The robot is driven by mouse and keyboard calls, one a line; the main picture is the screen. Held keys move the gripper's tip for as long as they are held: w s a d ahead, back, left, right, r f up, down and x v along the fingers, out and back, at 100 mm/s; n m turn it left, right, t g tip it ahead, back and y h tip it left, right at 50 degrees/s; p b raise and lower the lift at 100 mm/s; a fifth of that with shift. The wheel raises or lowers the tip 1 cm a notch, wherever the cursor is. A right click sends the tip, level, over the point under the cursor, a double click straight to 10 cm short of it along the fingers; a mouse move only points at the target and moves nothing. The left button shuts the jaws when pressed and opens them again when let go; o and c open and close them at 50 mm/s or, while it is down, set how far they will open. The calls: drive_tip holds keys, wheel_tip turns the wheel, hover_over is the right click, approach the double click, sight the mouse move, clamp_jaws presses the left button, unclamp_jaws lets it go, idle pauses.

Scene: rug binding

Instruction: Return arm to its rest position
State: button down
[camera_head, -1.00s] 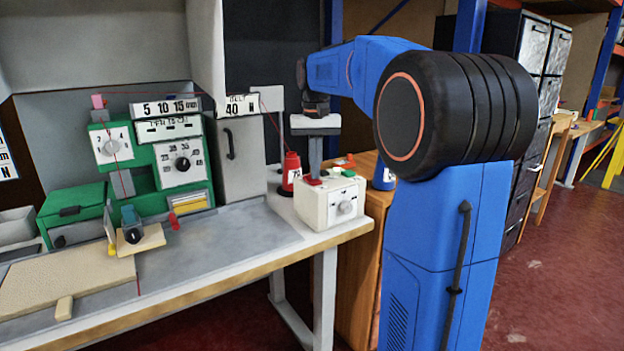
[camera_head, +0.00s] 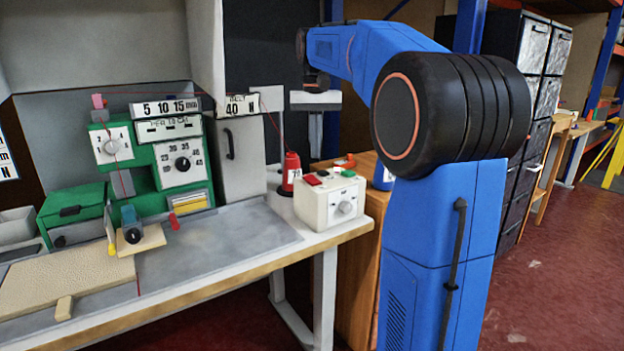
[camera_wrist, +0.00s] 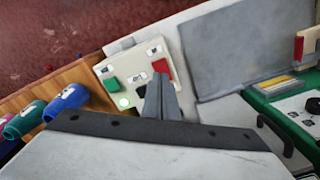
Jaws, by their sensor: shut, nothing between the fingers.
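My gripper (camera_head: 315,135) hangs at the end of my blue arm, above and behind the white control box in the head view. Its fingers are shut with nothing between them, and they point down. In the wrist view my gripper (camera_wrist: 162,98) shows as closed grey fingers in front of the control box. The control box (camera_head: 330,204) sits on the right end of the workbench, with a red button, a green button and a dial. My gripper is apart from it.
A green binding machine (camera_head: 150,170) stands on the workbench (camera_head: 240,240), with a tan rug piece (camera_head: 65,285) at the left. A red cone of thread (camera_head: 291,172) stands behind the box. Several spools (camera_wrist: 60,105) lie on the wooden cabinet. Red floor is open at right.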

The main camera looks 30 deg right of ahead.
drive_tip(key=shift+r, duration=0.1)
idle(0.5)
drive_tip(key=s+a+f+n+t, duration=0.1)
drive_tip(key=s+a+f+n, duration=0.1)
drive_tip(key=s+a+f, duration=0.3)
drive_tip(key=s+a+f+n+t, duration=0.1)
drive_tip(key=s+a+f, duration=0.4)
drive_tip(key=s+f, duration=0.6)
drive_tip(key=s+a+f+n+t, duration=0.2)
drive_tip(key=s+a+f, duration=0.3)
drive_tip(key=s, duration=0.9)
wheel_tip(320, 180, down, 4)
drive_tip(key=shift+s+a+r+n+t, duration=0.2)
drive_tip(key=shift+a+n+t, duration=0.1)
drive_tip(key=shift+a+t, duration=0.1)
